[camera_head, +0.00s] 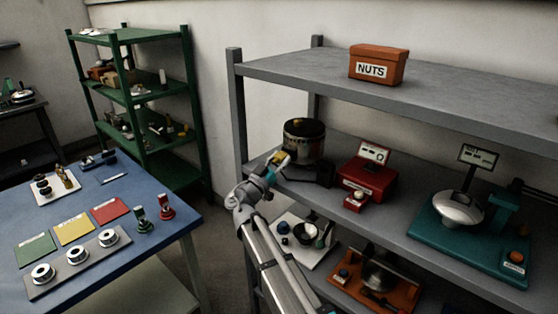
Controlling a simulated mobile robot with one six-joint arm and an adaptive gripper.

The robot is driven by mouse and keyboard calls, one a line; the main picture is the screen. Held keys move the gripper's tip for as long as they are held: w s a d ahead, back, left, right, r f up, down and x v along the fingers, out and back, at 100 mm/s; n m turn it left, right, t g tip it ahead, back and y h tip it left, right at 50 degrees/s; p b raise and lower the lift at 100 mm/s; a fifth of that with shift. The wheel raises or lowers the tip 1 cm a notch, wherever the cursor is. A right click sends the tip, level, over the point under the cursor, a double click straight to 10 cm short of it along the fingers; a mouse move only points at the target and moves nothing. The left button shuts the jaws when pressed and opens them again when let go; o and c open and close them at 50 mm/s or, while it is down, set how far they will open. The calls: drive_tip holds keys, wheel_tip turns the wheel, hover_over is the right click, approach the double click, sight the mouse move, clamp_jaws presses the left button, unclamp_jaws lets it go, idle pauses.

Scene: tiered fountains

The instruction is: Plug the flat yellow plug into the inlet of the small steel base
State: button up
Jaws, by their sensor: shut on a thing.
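My gripper (273,170) is at the left end of the grey shelf's middle level. It is shut on a small yellow thing that looks like the flat yellow plug (279,158). A round steel-sided vessel with a dark top (303,141) stands just behind and to the right of the plug. It may be or sit on the small steel base, but I cannot make out an inlet. Whether the plug touches it I cannot tell. The far side of the plug and the fingertips are too small to see clearly.
A dark box (318,173) lies close right of my gripper. Beyond it are a red device (369,181) and a teal base with a steel dome (470,238). The upper shelf (300,72) hangs above. A blue table (150,221) stands left.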

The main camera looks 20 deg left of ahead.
drive_tip(key=shift+w+d, duration=0.15)
drive_tip(key=shift+w, duration=0.15)
drive_tip(key=o, duration=1.2)
drive_tip(key=shift+s, duration=0.1)
drive_tip(key=s+a, duration=0.3)
drive_tip(key=s, duration=0.4)
drive_tip(key=shift+s, duration=0.3)
idle(0.9)
